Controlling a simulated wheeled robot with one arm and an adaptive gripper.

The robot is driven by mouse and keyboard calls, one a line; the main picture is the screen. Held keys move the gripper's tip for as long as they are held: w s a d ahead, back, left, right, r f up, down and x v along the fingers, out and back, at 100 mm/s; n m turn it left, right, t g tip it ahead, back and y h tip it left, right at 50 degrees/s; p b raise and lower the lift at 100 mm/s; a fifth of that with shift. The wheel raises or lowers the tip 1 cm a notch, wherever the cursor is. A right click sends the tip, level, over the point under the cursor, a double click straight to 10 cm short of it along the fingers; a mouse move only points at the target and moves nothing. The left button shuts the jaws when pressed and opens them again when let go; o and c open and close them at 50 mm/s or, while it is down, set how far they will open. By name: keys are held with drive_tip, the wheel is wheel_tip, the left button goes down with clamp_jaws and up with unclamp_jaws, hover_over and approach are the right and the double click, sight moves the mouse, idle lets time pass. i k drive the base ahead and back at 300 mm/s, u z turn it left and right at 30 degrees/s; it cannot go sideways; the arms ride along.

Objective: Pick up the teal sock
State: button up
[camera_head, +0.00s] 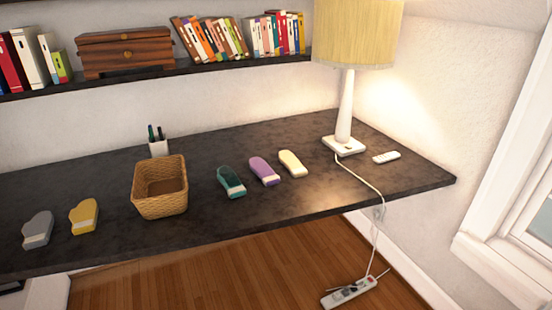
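The teal sock (231,181) lies on the dark desk (240,213), right of a woven basket (161,204). It is dark teal with a pale band near its lower end. A purple sock (264,171) lies just to its right, with a small space between them. A cream sock (292,164) lies beyond the purple one. My gripper does not show in this view.
A grey sock (38,230) and a yellow sock (84,216) lie left of the basket. A pen cup (158,147) stands behind it. A lamp (344,143), its cord and a remote (386,157) are at the right. A bookshelf (195,69) hangs above. The desk in front of the teal sock is clear.

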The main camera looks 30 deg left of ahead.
sight(227, 177)
drive_tip(key=u, duration=1.9)
drive_tip(key=k, duration=0.5)
drive_tip(key=u, duration=1.3)
drive_tip(key=i, duration=1.5)
drive_tip(key=z, duration=1.2)
drive_tip(key=i, duration=0.8)
drive_tip(key=z, duration=0.25)
